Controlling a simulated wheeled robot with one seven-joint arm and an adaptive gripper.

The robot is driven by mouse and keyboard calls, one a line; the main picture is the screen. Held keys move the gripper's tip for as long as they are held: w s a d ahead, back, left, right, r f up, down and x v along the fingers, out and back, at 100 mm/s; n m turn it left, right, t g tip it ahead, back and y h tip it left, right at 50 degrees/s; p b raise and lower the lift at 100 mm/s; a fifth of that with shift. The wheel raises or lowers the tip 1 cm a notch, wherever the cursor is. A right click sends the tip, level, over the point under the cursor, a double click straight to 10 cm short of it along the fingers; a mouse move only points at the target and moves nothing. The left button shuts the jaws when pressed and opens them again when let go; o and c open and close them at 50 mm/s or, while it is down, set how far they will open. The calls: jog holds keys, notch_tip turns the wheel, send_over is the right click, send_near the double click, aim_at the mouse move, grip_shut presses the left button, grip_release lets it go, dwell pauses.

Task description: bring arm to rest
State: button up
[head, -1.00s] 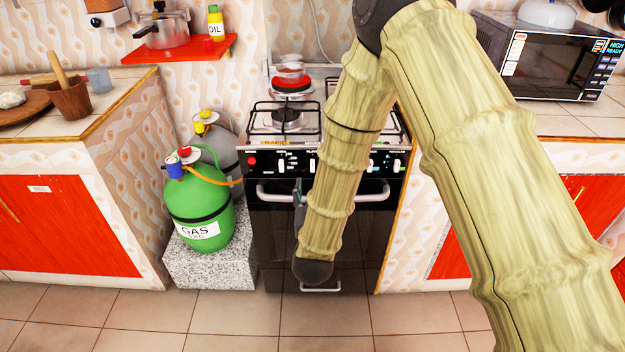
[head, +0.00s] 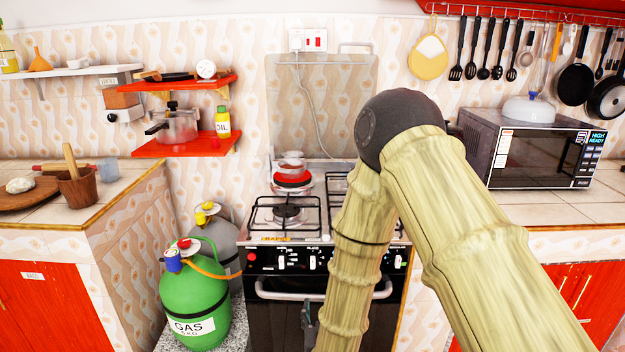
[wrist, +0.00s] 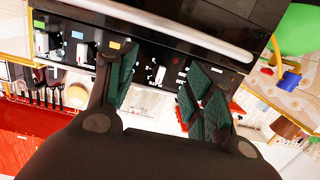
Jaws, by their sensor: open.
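My gripper (wrist: 160,92) shows in the wrist view with its two green-padded fingers spread apart and nothing between them. It is in front of the black stove (wrist: 185,60), whose knobs and handle bar show beyond the fingers. In the head view my arm folds down in front of the stove (head: 262,325). Only a small dark part of the gripper shows there, left of the forearm; the rest is hidden or out of frame.
A green gas cylinder (head: 195,305) stands left of the stove. Counters flank it, with a microwave (head: 525,145) on the right one. Pans (head: 575,90) and utensils hang on the right wall. Red shelves (head: 180,145) hold a pot and oil bottle.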

jog(key=s+d+f+g+p, duration=0.5)
jog(key=s+d+f+g, duration=0.3)
jog(key=s+d+f, duration=0.5)
jog(key=s+d+f+g+p, duration=0.1)
jog(key=s+d+f+g, duration=0.1)
jog(key=s, duration=0.6)
jog(key=s+d+f+g+p, duration=0.1)
jog(key=s+d+f+g, duration=0.1)
jog(key=s, duration=0.7)
jog(key=s+d+f+g+p, duration=0.1)
jog(key=s+d+f+g, duration=0.1)
jog(key=s, duration=0.6)
jog(key=shift+s+d+m+g, duration=0.2)
jog(key=shift+d+m+g, duration=0.2)
jog(key=shift+d+g, duration=0.6)
jog(key=shift+a+r, duration=0.1)
jog(key=shift+a, duration=0.15)
